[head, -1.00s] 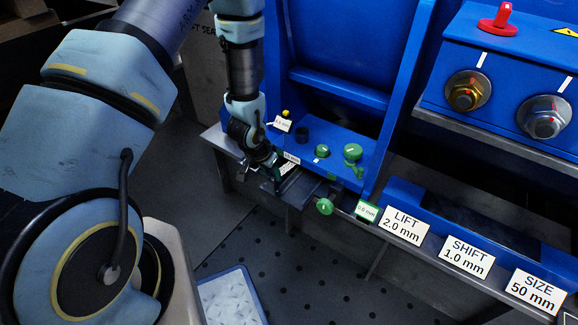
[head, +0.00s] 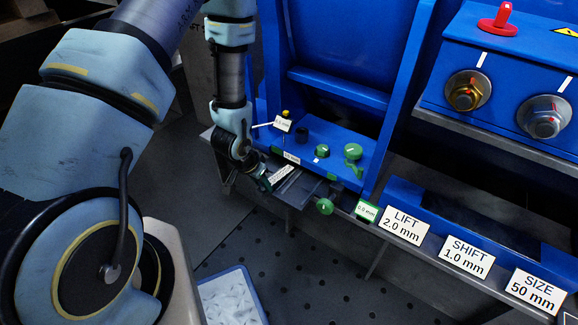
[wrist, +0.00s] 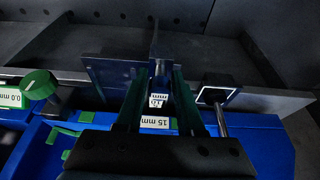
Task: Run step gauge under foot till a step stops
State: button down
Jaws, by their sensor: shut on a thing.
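My gripper (head: 264,182) is low at the left end of the blue bench in the head view. It is shut on the step gauge (head: 281,175), a narrow piece with a white marked strip. In the wrist view my two fingers (wrist: 157,100) stand on either side of the gauge (wrist: 157,86), which shows a small white label. The gauge points toward a dark plate (head: 301,188). I cannot tell which part is the foot, or whether the gauge touches it; the contact is hidden.
A 15 mm label (wrist: 155,122) lies on the blue bench by my fingers. Green knobs (head: 353,152) and a green side knob (head: 325,206) are to the right. Signs reading LIFT (head: 404,226), SHIFT (head: 467,256) and SIZE (head: 537,291) line the front edge.

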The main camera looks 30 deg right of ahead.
jog(key=s+a, duration=0.3)
jog(key=a, duration=0.2)
jog(key=shift+a, duration=0.15)
dwell(0.7)
dwell(0.3)
notch_tip(320, 180, up, 5)
jog(key=p, duration=0.4)
dwell(0.5)
dwell(0.4)
